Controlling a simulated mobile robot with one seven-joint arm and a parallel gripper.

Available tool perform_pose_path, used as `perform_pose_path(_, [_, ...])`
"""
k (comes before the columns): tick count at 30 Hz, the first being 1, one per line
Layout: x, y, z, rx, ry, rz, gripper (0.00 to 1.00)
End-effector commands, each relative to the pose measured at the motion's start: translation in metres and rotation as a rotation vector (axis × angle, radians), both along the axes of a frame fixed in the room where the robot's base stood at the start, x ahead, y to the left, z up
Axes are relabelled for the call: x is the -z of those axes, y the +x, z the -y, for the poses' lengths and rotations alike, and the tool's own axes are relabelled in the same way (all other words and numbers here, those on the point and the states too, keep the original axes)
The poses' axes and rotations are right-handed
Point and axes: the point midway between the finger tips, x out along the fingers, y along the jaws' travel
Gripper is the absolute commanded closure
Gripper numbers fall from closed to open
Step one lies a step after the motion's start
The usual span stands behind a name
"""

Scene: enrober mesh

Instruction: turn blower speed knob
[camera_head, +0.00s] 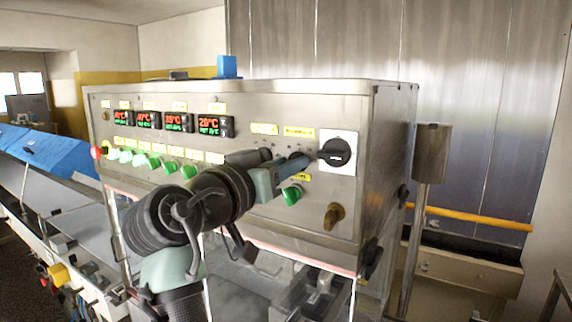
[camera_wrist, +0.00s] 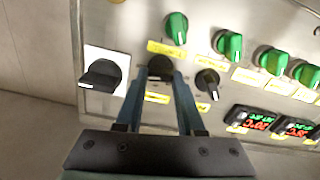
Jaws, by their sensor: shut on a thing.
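A control panel (camera_head: 245,215) of brushed metal fills the middle of the head view. In the wrist view, where the panel appears upside down, a round black knob (camera_wrist: 160,66) sits between the two blue-grey fingers of my gripper (camera_wrist: 160,76). The fingers are closed on its sides. In the head view my gripper (camera_head: 300,163) reaches the panel just left of the large rotary switch, and its fingers hide the held knob. A second black knob (camera_wrist: 208,80) stands beside it, untouched. The small yellow labels are too blurred to read surely.
The black rotary switch (camera_head: 336,152) on a white plate is close beside my fingers. A green knob (camera_head: 291,195) sits just below them, and a brass-coloured fitting (camera_head: 333,215) lower right. Several green knobs and red-green temperature displays (camera_head: 173,122) line the panel's left part.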

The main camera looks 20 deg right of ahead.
Motion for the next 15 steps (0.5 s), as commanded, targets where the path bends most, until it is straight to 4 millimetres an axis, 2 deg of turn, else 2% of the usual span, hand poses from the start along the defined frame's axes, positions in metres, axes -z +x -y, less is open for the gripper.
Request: perform_pose_path(15, [-0.0008, 0.0002, -0.0004, 0.000, -0.050, -0.062, 1.00])
